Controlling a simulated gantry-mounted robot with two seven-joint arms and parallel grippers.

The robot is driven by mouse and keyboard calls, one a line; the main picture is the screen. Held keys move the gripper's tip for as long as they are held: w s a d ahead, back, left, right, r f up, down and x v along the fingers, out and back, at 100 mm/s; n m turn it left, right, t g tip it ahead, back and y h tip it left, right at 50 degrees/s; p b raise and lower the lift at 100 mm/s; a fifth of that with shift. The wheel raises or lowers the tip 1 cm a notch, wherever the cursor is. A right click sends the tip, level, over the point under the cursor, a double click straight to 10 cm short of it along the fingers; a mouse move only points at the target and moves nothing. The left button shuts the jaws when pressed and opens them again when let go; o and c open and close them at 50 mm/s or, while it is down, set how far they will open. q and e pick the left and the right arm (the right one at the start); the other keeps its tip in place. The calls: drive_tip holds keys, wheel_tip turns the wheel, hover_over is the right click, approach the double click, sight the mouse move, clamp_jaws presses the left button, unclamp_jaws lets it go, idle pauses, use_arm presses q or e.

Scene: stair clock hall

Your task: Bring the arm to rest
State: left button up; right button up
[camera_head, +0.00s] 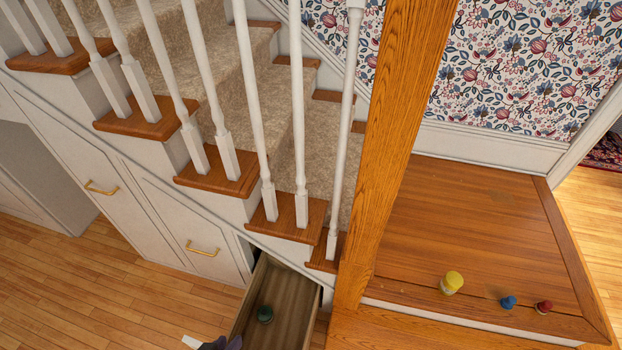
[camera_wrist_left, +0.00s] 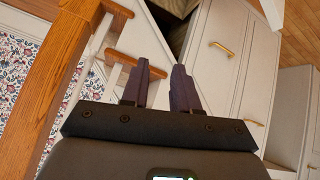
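My left gripper (camera_head: 222,343) shows only in part at the bottom edge of the head view, beside the open drawer (camera_head: 296,303) under the stairs. In the left wrist view my left gripper (camera_wrist_left: 160,66) has its two dark fingers apart with nothing between them. A dark green object (camera_head: 265,314) lies inside the drawer, to the right of my gripper in the head view. The drawer's front is cut off by the bottom edge there. My right gripper is in neither view.
A wooden newel post (camera_head: 392,150) and white balusters stand near the drawer. A yellow jar (camera_head: 452,283), a blue object (camera_head: 508,302) and a red object (camera_head: 544,307) stand on the wooden landing (camera_head: 470,220). Floor at lower left (camera_head: 60,290) is clear.

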use_arm(q)
drive_tip(key=s+a+m+g+y, duration=0.1)
drive_tip(key=s+a+m+g, duration=0.15)
drive_tip(key=s+g, duration=0.4)
wheel_tip(320, 180, up, 38)
drive_tip(key=s+t+p, duration=0.1)
drive_tip(key=p, duration=3.7)
drive_tip(key=shift+s+f, duration=0.15)
drive_tip(key=shift+f, duration=0.05)
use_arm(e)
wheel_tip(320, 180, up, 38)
